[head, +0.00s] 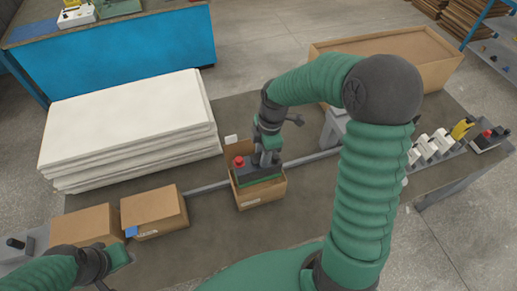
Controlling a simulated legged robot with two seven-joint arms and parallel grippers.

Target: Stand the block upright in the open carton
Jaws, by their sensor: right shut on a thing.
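The open carton (262,195) stands on the middle of the bench, a small brown box with its flap raised at the back left. The block (258,180), green with a dark top and a red knob, is at the carton's mouth, its lower part hidden by the front wall. It looks roughly upright; whether it touches the bottom cannot be seen. My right gripper (268,158) is over the carton, shut on the block from above. My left gripper (117,273) is at the lower left, empty, its fingers apart, away from the carton.
Two closed cartons stand to the left, one (154,212) nearer the open carton and one (86,226) further left. A stack of white sheets (130,125) lies behind them. A large brown box (440,75) is at the back right. Several white and yellow blocks (430,148) stand at the right.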

